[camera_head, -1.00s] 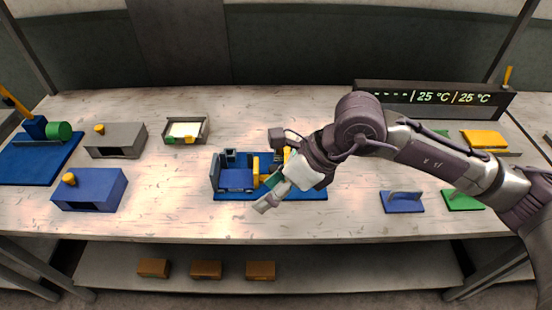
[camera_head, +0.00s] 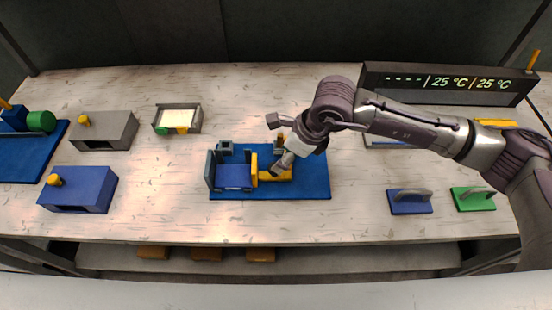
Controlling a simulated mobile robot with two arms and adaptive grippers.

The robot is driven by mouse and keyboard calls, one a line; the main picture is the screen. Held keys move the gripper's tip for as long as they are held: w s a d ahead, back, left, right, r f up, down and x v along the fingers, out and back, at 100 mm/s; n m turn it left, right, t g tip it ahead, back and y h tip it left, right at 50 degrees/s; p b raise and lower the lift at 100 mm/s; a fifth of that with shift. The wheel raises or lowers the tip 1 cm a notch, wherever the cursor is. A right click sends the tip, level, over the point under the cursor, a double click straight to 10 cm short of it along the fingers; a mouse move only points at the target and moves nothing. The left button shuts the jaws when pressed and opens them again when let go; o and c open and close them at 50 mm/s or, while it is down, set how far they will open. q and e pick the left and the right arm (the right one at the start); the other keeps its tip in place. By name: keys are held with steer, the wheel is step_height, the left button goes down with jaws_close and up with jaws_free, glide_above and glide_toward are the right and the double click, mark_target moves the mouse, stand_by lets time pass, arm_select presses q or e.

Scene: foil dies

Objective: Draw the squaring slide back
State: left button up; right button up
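A blue base plate (camera_head: 312,180) lies mid-table and bears a squaring fixture. At its left are a blue block (camera_head: 233,176) and a dark grey upright wall (camera_head: 210,170). The yellow squaring slide (camera_head: 254,166) stands upright against the right side of the block, with a low yellow part reaching right. My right gripper (camera_head: 277,143) is over the plate, its fingers apart, one behind and one near the yellow parts. A small yellow upright shows between them. Whether a finger touches it cannot be told. My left gripper is not in view.
A grey tray (camera_head: 154,121) with a pale sheet stands at back left. Grey (camera_head: 118,127) and blue (camera_head: 90,190) boxes with yellow knobs are left. Blue (camera_head: 410,208) and green (camera_head: 474,205) handled plates lie right. A display (camera_head: 375,85) stands behind. Front table is mostly clear.

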steer(key=p+x, duration=0.1)
steer(key=x, duration=0.4)
steer(key=shift+a, duration=0.1)
steer(key=shift+w+a+f, duration=0.1)
steer(key=shift+f, duration=0.35)
steer(key=shift+c, duration=0.5)
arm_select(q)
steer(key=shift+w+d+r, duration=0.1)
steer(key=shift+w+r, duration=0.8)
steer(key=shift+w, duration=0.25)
arm_select(e)
jaws_close()
